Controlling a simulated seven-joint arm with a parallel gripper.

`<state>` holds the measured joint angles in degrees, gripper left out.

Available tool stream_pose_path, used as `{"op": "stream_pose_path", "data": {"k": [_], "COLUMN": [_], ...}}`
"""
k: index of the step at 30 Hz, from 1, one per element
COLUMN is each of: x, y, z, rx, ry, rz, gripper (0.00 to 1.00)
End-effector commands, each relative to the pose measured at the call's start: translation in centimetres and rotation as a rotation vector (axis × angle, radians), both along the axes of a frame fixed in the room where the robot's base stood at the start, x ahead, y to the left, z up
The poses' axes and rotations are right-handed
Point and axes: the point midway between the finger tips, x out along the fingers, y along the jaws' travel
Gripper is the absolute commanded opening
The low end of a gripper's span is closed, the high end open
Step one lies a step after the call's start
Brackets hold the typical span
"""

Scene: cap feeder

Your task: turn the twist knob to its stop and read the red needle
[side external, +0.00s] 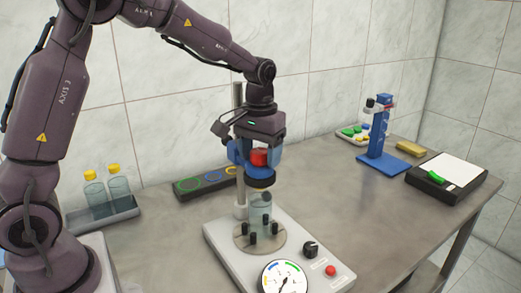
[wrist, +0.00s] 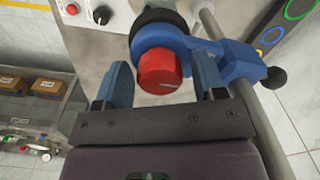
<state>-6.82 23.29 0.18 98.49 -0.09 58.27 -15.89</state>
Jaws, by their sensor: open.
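A red cylindrical knob (side external: 259,157) sits on top of the blue and black head above a clear bottle (side external: 260,207). In the wrist view the red knob (wrist: 160,71) has a pale mark on its near face. My gripper (side external: 257,152) is open around it, with one blue finger on each side and gaps visible in the wrist view. A black knob (side external: 311,249) with a pale mark stands on the white base, clear of my gripper. The round dial (side external: 285,277) at the base's front has coloured arcs and a needle that looks dark; its lower edge is cut off.
A red button (side external: 330,270) is on the white base (side external: 225,243). A blue stand (side external: 380,130), a black box with a white top (side external: 455,172) and a yellow block (side external: 411,145) are to the right. Two yellow-capped bottles (side external: 118,184) stand left. The table's middle right is clear.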

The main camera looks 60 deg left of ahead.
Motion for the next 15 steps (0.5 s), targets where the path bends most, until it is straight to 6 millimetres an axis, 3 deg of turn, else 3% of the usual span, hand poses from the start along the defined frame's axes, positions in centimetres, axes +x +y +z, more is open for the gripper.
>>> {"op": "stream_pose_path", "data": {"k": [2, 3, 8, 15], "x": [0.00, 0.00, 0.01, 0.01], "y": [0.00, 0.00, 0.00, 0.08], "z": [0.01, 0.01, 0.03, 0.06], "rx": [0.000, 0.000, 0.000, 0.000], "ry": [0.000, 0.000, 0.000, -0.001], "rz": [0.000, 0.000, 0.000, -0.113], "gripper": [0.64, 0.59, 0.22, 0.20]}}
